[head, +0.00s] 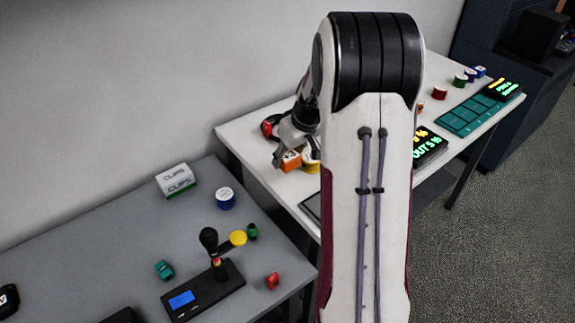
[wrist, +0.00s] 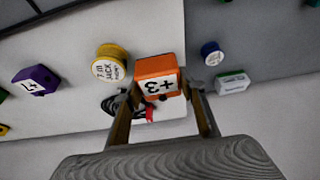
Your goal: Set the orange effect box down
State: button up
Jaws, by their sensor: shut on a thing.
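The orange effect box (head: 291,161) is held at my gripper's tips over the white table (head: 244,128), near its left end. It also shows in the wrist view (wrist: 157,70), with a white label reading "+3" on the face towards the camera. My gripper (head: 284,151) is shut on it, one finger on each side in the wrist view (wrist: 161,92). Whether the box touches the table or hangs just above it, I cannot tell. My arm hides much of the white table in the head view.
A yellow spool (wrist: 110,66) stands close beside the box. A purple box (wrist: 36,80) lies farther left in the wrist view. A black cable with red parts (wrist: 150,111) lies behind the fingers. The grey table (head: 120,225) holds a clips box (head: 176,181) and a blue spool (head: 225,198).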

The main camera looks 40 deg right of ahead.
aim_at(287, 154)
jog(key=shift+r, duration=1.85)
jog(key=shift+w+a+f, duration=0.15)
jog(key=shift+w+a, duration=0.1)
jog(key=shift+a, duration=0.25)
jog(key=w+a+f+n+g+y, duration=0.1)
jog(key=a+f+n, duration=0.2)
jog(key=a, duration=0.6)
jog(key=w+a+f+n+g+y, duration=0.1)
jog(key=a+f+n, duration=0.3)
jog(key=a+n, duration=0.2)
jog(key=w+a+f+n+g+y, duration=0.1)
jog(key=a+f+n+y, duration=0.1)
jog(key=a, duration=0.9)
jog(key=f+n, duration=0.1)
jog(key=n, duration=0.1)
jog(key=shift+w+a+f+n, duration=0.25)
jog(key=shift+a+n, duration=0.05)
jog(key=shift+f, duration=3.1)
